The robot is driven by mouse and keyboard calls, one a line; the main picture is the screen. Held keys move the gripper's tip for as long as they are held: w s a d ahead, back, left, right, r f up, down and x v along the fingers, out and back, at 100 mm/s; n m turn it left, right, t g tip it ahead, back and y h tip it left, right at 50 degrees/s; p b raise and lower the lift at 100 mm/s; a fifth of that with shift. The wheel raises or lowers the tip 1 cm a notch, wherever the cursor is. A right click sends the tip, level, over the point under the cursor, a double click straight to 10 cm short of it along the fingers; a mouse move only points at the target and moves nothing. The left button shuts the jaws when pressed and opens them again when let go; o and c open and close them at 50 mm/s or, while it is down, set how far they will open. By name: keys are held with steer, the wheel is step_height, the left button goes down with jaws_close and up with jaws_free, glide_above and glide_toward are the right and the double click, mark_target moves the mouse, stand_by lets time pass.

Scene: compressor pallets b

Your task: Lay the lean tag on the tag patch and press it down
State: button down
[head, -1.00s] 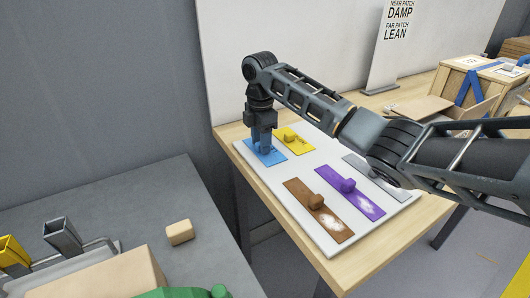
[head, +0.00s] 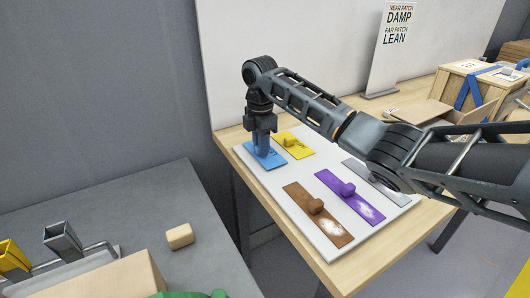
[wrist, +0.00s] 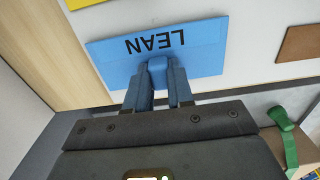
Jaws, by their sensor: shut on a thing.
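The lean tag (head: 272,160) is a blue rectangular plate with a small knob, on or just above the left end of the white board (head: 325,243). In the wrist view the tag (wrist: 200,50) shows the word LEAN upside down. My gripper (head: 262,148) is shut on the tag's knob; the fingers (wrist: 158,85) sit on both sides of it. I cannot tell whether the tag touches the board. I cannot make out which surface is the tag patch. A sign (head: 394,30) reads near patch DAMP, far patch LEAN.
A yellow tag (head: 294,148) lies beside the blue one. Brown (head: 305,200) and purple (head: 335,188) plates with knobs and whitish smears lie nearer. A grey plate is partly behind my arm. A wooden crate (head: 465,82) stands at right. A grey bench (head: 150,205) is at left.

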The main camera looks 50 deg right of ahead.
steer(key=shift+r+p, duration=2.2)
steer(key=shift+r, duration=0.65)
steer(key=shift+s+f, duration=0.1)
